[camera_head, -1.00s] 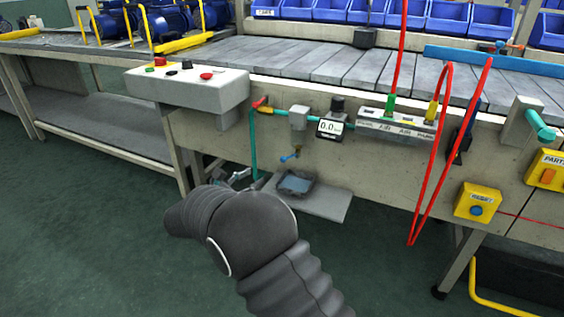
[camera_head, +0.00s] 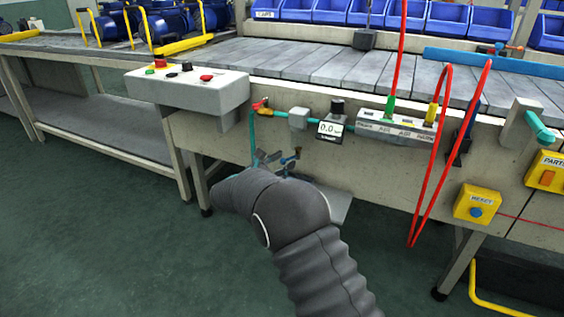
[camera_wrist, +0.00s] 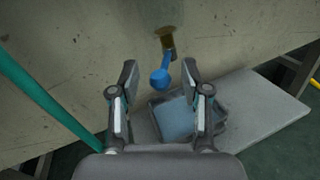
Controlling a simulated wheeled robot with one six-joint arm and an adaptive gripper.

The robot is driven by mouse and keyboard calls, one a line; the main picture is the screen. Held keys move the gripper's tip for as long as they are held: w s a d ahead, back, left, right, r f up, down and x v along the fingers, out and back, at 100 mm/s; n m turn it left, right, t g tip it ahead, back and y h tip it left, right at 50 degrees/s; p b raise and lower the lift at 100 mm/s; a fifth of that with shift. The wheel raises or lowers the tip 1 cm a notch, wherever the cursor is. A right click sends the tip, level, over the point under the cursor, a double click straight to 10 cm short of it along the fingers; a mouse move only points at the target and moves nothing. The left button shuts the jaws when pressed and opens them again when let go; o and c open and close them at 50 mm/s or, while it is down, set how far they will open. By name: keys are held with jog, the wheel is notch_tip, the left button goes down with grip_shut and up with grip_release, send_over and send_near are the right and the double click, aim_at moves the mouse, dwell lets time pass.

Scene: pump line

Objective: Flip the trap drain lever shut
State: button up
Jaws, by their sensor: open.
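The trap drain lever (camera_wrist: 160,77) is a small blue handle with a round knob, hanging down and to the left from a brass valve (camera_wrist: 167,40) in the wrist view. It also shows small in the head view (camera_head: 291,160), under the filter and gauge line. My gripper (camera_wrist: 158,68) is open, with one finger on each side of the lever as the wrist camera sees it. I see no clear contact, and I cannot tell the depth gap. In the head view my gripper (camera_head: 268,160) is just left of the lever, partly hidden by my arm.
A shelf plate (camera_wrist: 260,100) with a grey tray (camera_wrist: 218,128) of bluish liquid lies below the lever. A teal pipe (camera_wrist: 45,97) runs down at left.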

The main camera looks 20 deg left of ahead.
jog(key=shift+w+d, duration=0.1)
jog(key=shift+w, duration=0.05)
grip_shut()
jog(key=shift+w+a+m+g+h+p, duration=0.25)
jog(key=shift+m+g+h, duration=0.2)
jog(key=shift+h, duration=0.2)
jog(key=shift+w+a+m+g+h+p, duration=0.1)
jog(key=shift+a+m+g+h+p, duration=0.2)
jog(key=shift+m+h, duration=0.35)
jog(key=shift+w+a+m+g+h+p, duration=0.1)
jog(key=shift+w+m+g+h+p, duration=0.1)
jog(key=shift+m+g+h, duration=0.4)
jog(key=shift+h, duration=0.3)
grip_release()
